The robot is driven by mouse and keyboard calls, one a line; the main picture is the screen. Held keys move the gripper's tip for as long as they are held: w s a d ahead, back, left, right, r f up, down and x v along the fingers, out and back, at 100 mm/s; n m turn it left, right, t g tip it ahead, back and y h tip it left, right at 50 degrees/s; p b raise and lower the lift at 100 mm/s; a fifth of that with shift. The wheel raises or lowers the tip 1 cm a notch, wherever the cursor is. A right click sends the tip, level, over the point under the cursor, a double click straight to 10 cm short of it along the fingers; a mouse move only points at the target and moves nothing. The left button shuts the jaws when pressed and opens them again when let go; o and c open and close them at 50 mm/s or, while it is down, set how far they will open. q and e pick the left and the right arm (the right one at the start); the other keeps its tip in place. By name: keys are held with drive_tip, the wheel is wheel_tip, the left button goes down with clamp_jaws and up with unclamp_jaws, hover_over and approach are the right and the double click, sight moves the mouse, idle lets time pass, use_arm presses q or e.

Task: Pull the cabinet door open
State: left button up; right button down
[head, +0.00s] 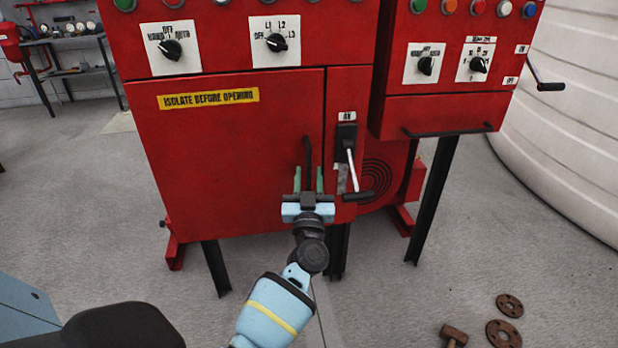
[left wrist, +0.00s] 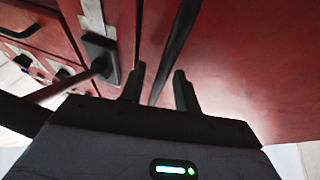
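The red cabinet door (head: 220,160) carries a yellow "ISOLATE BEFORE OPENING" label and looks shut, flush with the frame. Its black vertical bar handle (head: 308,152) is near the door's right edge. My left gripper (head: 308,180) is at the handle's lower part, with its two greenish fingers apart on either side of it. In the left wrist view the handle (left wrist: 176,50) runs between the open fingers (left wrist: 160,87), with gaps visible beside it. The handle's lower end is hidden by the gripper in the head view. My right gripper is not in view.
An isolator switch (head: 347,137) with a lever sits just right of the door, close to my left gripper. A second red panel (head: 440,110) stands at the right. A hammer (head: 453,335) and rusty flanges (head: 509,306) lie on the floor. Floor left of the cabinet is clear.

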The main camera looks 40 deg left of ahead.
use_arm(q)
drive_tip(key=shift+w+a+r, duration=0.1)
drive_tip(key=shift+w, duration=0.05)
clamp_jaws()
idle(0.4)
